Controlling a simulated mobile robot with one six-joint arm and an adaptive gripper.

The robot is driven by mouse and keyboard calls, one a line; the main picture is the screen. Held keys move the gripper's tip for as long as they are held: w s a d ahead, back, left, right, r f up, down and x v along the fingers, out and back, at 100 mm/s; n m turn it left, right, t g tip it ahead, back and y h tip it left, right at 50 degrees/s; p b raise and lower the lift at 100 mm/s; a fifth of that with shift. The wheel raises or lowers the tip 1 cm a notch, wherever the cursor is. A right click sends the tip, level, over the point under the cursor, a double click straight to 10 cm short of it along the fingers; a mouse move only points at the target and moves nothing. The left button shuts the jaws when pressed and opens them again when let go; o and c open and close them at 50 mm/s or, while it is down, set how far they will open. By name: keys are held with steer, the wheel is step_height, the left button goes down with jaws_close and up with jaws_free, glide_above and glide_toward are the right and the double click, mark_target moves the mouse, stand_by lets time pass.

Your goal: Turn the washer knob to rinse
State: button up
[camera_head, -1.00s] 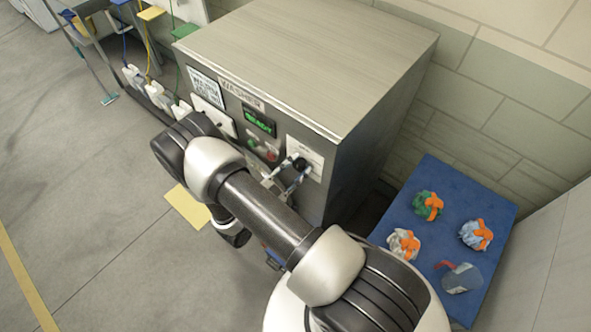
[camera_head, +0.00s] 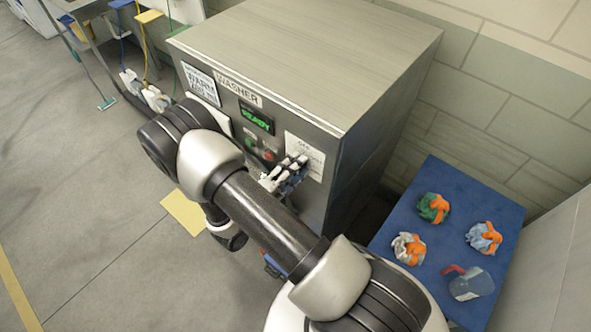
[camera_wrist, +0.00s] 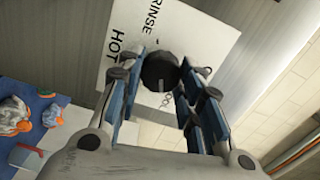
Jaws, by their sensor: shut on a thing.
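The washer (camera_head: 310,50) is a large grey metal box with a sign, a lit green READY display (camera_head: 256,118) and a white dial plate (camera_head: 312,150). In the wrist view, the round black knob (camera_wrist: 160,70) stands out from the plate (camera_wrist: 185,35), which reads RINSE, HOT and a partly covered word like COOL. My gripper (camera_head: 291,173) is shut on the knob, with a blue-padded finger on each side in the wrist view (camera_wrist: 162,82). In the head view the fingers hide the knob. I cannot see which label the knob points to.
Red and green buttons (camera_head: 262,152) lie left of the dial plate. A blue mat (camera_head: 440,190) at right holds several cloth bundles and a clear jug (camera_head: 470,284). White jugs (camera_head: 155,98) stand at upper left. A yellow floor patch (camera_head: 183,212) lies in front.

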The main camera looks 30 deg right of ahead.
steer(key=m+b, duration=0.9)
steer(key=m, duration=0.2)
steer(key=m+b, duration=0.9)
steer(key=m, duration=0.3)
steer(key=m+b, duration=0.9)
steer(key=m, duration=0.2)
steer(key=shift+w+a+f+m, duration=0.15)
steer(key=shift+w+f+m, duration=0.05)
steer(key=shift+w+m, duration=0.15)
steer(key=shift+r, duration=0.1)
steer(key=o, duration=1.1)
steer(key=shift+c, duration=0.2)
